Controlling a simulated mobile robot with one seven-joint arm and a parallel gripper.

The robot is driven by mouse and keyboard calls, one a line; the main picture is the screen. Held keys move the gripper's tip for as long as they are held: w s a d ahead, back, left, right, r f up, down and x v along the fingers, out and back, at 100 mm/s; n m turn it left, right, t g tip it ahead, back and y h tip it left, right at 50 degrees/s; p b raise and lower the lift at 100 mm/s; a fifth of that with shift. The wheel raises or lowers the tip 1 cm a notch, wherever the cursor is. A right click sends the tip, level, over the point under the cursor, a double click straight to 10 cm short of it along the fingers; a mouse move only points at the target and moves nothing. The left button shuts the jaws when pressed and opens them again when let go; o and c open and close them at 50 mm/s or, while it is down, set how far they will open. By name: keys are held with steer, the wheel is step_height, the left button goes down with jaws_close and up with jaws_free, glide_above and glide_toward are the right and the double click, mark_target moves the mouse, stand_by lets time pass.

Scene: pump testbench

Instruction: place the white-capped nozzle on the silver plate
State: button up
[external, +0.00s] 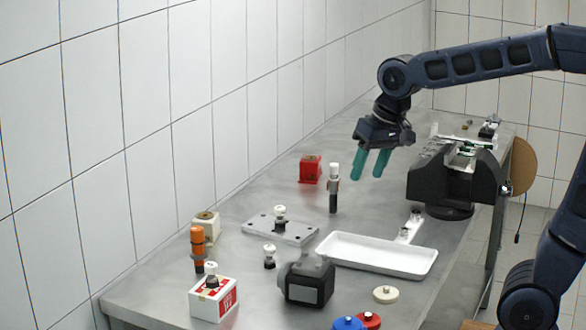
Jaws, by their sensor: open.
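The flat silver plate (256,227) lies on the bench left of centre, with holes along its edge. A small dark piece with a white cap (280,213) stands on it. Another small white-capped piece (269,256) stands on the bench just in front of the plate. A third white-capped piece (211,276) sits on a white and red box (213,302). A taller white-capped piece (333,188) with a dark lower part stands upright behind the plate. I cannot tell which one is the nozzle. My gripper (371,163) is open and empty, its teal fingers above the bench, right of the taller piece.
A white tray (378,270) lies right of the plate, a dark blocky device (307,280) in front. An orange-topped piece (198,245) stands at left, a red block (310,168) behind. A black machine (450,184) stands at right. Round caps (386,294) lie near the front.

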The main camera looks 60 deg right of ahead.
steer(key=s+a+f+n, duration=0.1)
steer(key=s+a+n, duration=0.1)
steer(key=s, duration=0.5)
steer(key=s+a+f+n+t, duration=0.1)
steer(key=s+a+n, duration=0.2)
steer(key=s, duration=0.5)
steer(key=shift+s+a+f+n, duration=0.3)
steer(key=shift+a, duration=0.5)
